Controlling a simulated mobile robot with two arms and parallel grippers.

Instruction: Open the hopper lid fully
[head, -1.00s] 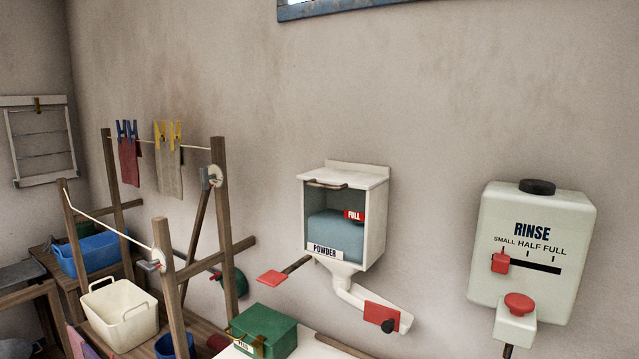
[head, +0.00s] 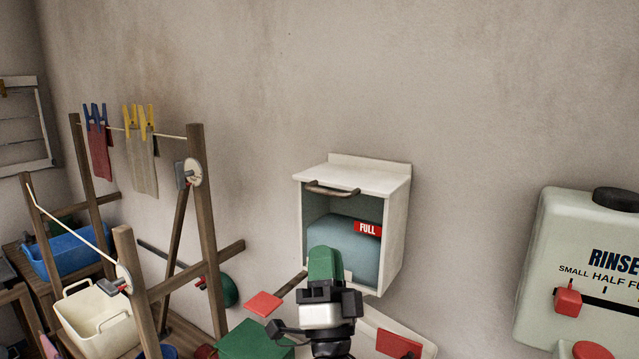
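The white powder hopper (head: 392,240) hangs on the wall. Its lid (head: 365,178) lies flat across the top, shut, with a brown bar handle (head: 333,190) at its front edge. My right gripper (head: 324,262) is in front of the hopper's lower front, below the handle and apart from it. It points up, with a green fingertip part showing; whether its fingers are open or shut does not show. It hides the hopper's lower front and the POWDER label. My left gripper is not in view.
Blue-grey powder with a red FULL tag (head: 367,229) shows inside the hopper. A red paddle (head: 263,304) sticks out at lower left. The rinse dispenser (head: 560,250) is at right, and a wooden drying frame (head: 205,230) at left. The wall above the lid is clear.

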